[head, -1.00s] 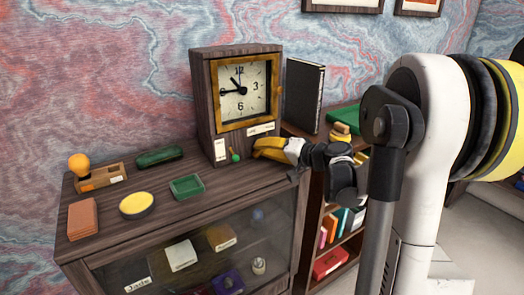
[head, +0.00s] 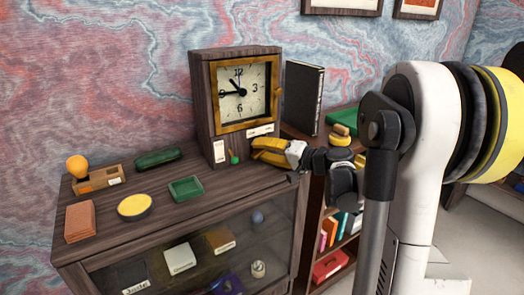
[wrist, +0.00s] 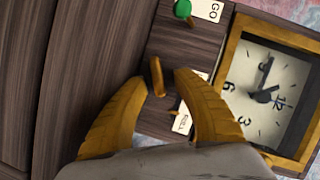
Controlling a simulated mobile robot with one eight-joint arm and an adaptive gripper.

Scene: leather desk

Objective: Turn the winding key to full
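The dark wooden clock (head: 200,100) with a brass-framed face stands on the desk cabinet. In the wrist view its face (wrist: 268,90) is at the right. A small brass-brown bar (wrist: 157,77), which looks like the winding key, sticks out of the clock's wooden front. My gripper (wrist: 158,80) has its yellow fingers apart, one on each side of this bar, with a gap visible on both sides. A white label reading FULL (wrist: 182,122) is partly behind the right finger. In the head view my gripper (head: 256,149) is in front of the clock's lower right and hides the key.
A green knob (wrist: 182,9) beside a GO label (wrist: 208,9) is on the clock front. A green tray (head: 186,189), yellow round dish (head: 135,206), brick-coloured block (head: 80,222) and wooden holder (head: 97,179) lie left on the cabinet. A black binder (head: 304,98) stands right.

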